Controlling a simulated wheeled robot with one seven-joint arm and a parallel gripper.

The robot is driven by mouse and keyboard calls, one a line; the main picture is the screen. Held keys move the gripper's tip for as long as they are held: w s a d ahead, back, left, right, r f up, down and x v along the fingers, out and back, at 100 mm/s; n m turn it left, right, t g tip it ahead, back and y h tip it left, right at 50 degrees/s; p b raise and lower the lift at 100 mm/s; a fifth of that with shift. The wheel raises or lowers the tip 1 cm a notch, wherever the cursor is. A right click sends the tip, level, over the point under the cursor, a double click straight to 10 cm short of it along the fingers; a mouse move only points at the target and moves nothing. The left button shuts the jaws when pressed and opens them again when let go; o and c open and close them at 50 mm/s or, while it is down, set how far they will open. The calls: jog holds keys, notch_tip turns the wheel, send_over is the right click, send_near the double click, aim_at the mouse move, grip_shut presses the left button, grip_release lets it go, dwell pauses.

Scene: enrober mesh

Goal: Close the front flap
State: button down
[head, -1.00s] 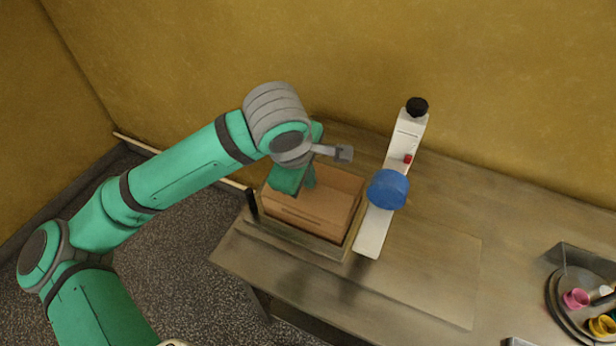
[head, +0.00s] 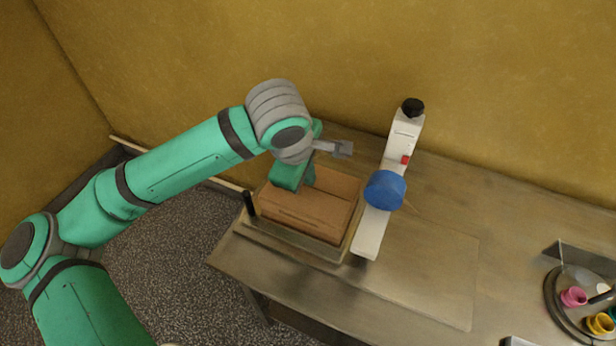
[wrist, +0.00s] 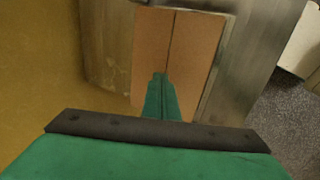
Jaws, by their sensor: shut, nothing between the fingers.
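My gripper (head: 305,184) is shut and empty, pointing down over the left half of the box, close to the flap; contact is unclear. In the wrist view my gripper (wrist: 160,80) is over brown cardboard panels (wrist: 185,60) split by a dark line. My arm's end hides the box's far left corner.
A white upright device with a blue knob (head: 385,190) stands right beside the box. A black post (head: 249,204) rises at the frame's left corner. A round tray with coloured cups (head: 572,297) is at far right. The table (head: 430,270) between is clear.

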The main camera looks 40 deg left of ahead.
aim_at(308, 191)
notch_tip(308, 191, up, 14)
dwell(0.6)
jog(key=shift+r, duration=0.1)
